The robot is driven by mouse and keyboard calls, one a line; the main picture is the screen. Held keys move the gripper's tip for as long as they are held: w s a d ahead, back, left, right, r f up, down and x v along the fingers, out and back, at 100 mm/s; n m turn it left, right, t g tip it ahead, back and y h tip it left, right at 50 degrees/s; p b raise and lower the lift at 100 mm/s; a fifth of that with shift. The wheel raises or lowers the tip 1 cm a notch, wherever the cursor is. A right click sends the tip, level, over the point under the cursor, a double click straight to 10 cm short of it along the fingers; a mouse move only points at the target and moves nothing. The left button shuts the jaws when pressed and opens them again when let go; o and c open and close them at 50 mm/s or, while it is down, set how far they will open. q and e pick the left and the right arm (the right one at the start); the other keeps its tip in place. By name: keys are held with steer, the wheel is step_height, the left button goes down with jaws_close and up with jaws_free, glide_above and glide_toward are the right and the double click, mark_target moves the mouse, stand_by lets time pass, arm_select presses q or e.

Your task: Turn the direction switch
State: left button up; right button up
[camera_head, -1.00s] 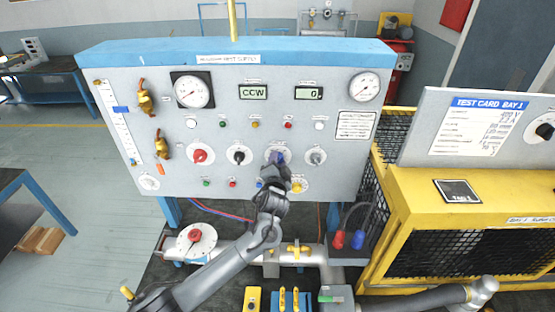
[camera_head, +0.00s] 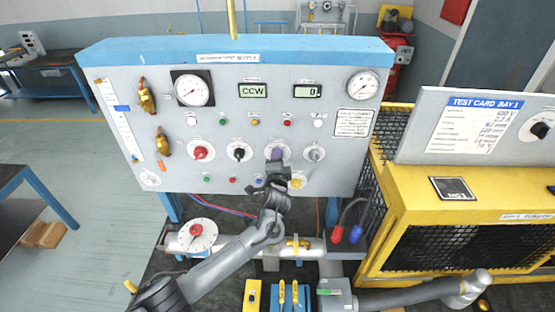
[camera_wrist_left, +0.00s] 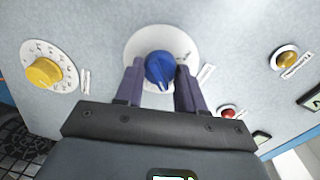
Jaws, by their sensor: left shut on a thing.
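The sloped grey panel (camera_head: 300,90) carries a row of rotary knobs. The blue knob (camera_wrist_left: 159,68) with its white round plate is large in the left wrist view. My left gripper (camera_head: 275,160) reaches up to it from below and hides most of it in the head view. In the left wrist view the two purple-grey fingers of the left gripper (camera_wrist_left: 158,82) sit on either side of the knob, shut on it. A display (camera_head: 252,91) on the panel reads CCW. My right gripper is not in view.
A yellow knob (camera_wrist_left: 44,73) is close beside the gripper. Black (camera_head: 239,152), red (camera_head: 201,153) and grey (camera_head: 316,153) knobs share the blue knob's row. Pipework (camera_head: 300,246) runs below the panel. A yellow caged bench (camera_head: 470,205) stands at the right.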

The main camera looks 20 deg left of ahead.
arm_select(q)
steer(key=o, duration=1)
steer(key=shift+o, duration=0.2)
steer(key=shift+s, duration=0.1)
steer(key=b+v, duration=0.1)
steer(key=v, duration=0.9)
steer(key=shift+s, duration=0.3)
steer(key=shift+r, duration=0.1)
